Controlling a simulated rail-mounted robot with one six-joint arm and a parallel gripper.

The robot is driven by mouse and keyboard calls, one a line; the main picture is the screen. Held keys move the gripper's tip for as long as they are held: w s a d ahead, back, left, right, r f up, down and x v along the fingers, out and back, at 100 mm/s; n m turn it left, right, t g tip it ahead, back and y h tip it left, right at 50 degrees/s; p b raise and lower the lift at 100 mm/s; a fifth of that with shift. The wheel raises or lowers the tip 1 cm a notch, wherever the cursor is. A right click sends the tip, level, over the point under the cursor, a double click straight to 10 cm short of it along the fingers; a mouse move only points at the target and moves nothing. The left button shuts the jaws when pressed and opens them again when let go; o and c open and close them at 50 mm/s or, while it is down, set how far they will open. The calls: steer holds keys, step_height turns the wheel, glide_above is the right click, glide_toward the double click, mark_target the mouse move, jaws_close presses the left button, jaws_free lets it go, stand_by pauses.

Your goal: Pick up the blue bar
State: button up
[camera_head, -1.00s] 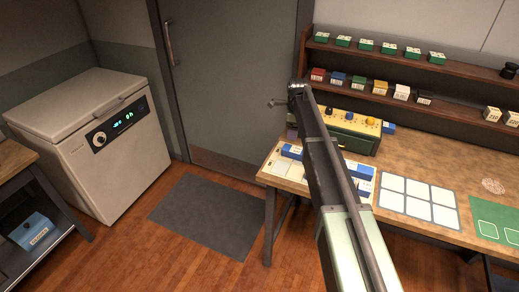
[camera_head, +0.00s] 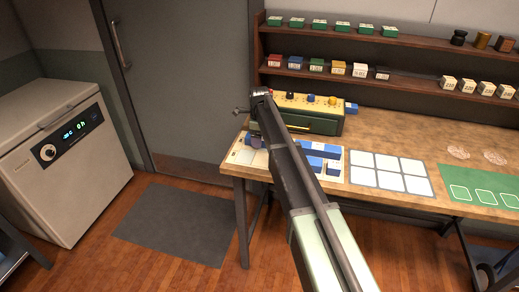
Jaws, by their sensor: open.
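Another blue block (camera_head: 351,107) shows behind, beside the right end of a green box. A small blue box (camera_head: 317,64) stands on the lower shelf. I cannot tell which of these is the blue bar. My arm rises across the bench from the bottom right to the upper middle. My gripper's fingers cannot be made out; they are hidden or out of sight, and nothing held is visible.
The green box (camera_head: 315,121) has colored knobs on top. A white card grid (camera_head: 390,171) and a green mat (camera_head: 478,184) lie on the bench to the right. Shelves (camera_head: 420,82) with small boxes stand behind. A white freezer (camera_head: 75,165) stands left, with clear floor between.

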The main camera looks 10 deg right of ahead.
steer(key=shift+f, duration=0.35)
steer(key=shift+c, duration=0.2)
steer(key=c, duration=1)
step_height(320, 180, up, 20)
steer(key=p, duration=2)
